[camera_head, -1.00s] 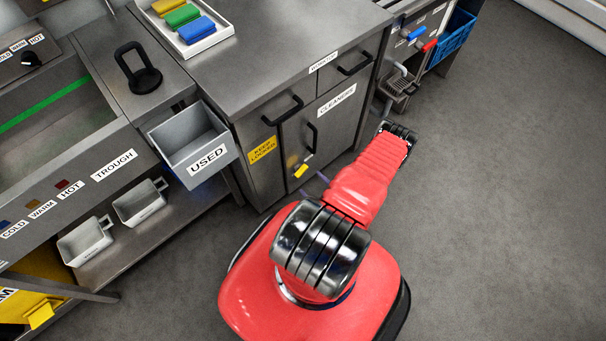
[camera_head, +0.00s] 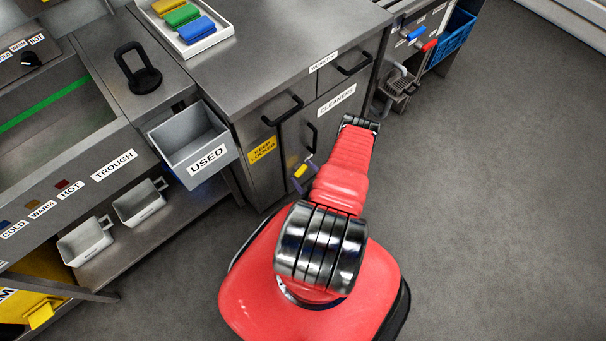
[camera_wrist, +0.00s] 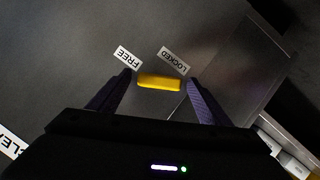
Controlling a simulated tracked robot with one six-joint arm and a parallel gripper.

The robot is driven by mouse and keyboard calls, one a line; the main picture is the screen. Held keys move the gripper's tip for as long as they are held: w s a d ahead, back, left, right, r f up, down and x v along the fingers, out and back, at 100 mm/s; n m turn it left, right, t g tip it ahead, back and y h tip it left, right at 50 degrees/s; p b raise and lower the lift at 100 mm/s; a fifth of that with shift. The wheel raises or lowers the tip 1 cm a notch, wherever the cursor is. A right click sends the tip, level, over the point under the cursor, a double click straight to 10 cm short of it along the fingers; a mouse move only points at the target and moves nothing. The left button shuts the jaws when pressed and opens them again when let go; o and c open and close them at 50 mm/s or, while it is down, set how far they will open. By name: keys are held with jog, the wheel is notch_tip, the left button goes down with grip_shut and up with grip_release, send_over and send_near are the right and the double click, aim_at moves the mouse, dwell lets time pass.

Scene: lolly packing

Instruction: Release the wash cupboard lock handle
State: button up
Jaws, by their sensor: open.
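The cupboard (camera_head: 268,180) labelled CLEANERS stands in the middle of the head view, with a yellow KEEP LOCKED sign on its front. Its yellow lock handle (camera_head: 300,171) sits low on the door. In the wrist view the yellow handle (camera_wrist: 160,82) lies between my open fingers, near the FREE and LOCKED labels. My gripper (camera_wrist: 158,88) has one purple finger beside each end of the handle, and I cannot tell whether they touch it. In the head view the purple fingertips of my gripper (camera_head: 304,172) show at the handle, and my red arm hides part of the cupboard front.
A grey USED bin (camera_head: 192,150) hangs left of the cupboard. A white tray (camera_head: 222,32) with coloured blocks stands on the worktop. A black door handle (camera_head: 312,137) stands out above the lock handle. The floor (camera_head: 490,200) at the right is clear.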

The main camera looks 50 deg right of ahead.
jog(key=shift+c, duration=0.6)
jog(key=c, duration=1.4)
jog(key=shift+a, duration=0.2)
jog(key=shift+d, duration=0.15)
